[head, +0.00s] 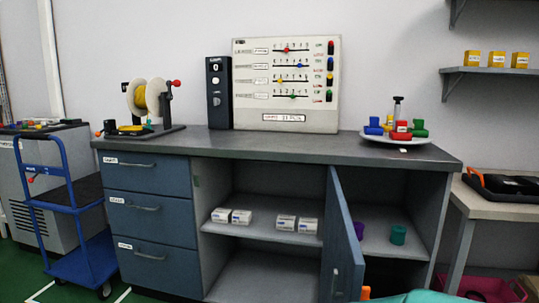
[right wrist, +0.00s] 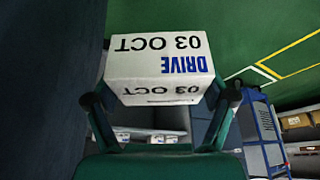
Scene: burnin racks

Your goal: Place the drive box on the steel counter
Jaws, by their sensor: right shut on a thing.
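The drive box (right wrist: 160,62) is white with blue "DRIVE" and black "03 OCT" lettering, upside down in the right wrist view. My right gripper (right wrist: 160,98) is shut on it, one green finger at each side. The box does not show in the head view. The steel counter (head: 250,148) is the long grey top over the blue cabinet. Its middle front is bare. My left gripper is not in view.
On the counter stand a spool stand (head: 150,105), a dark switch box (head: 219,92), a slider panel (head: 286,85) and a plate of coloured parts (head: 400,138). Below, the cabinet door (head: 343,240) hangs open. Small white boxes (head: 286,222) sit on the inner shelf. A blue cart (head: 75,210) stands left.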

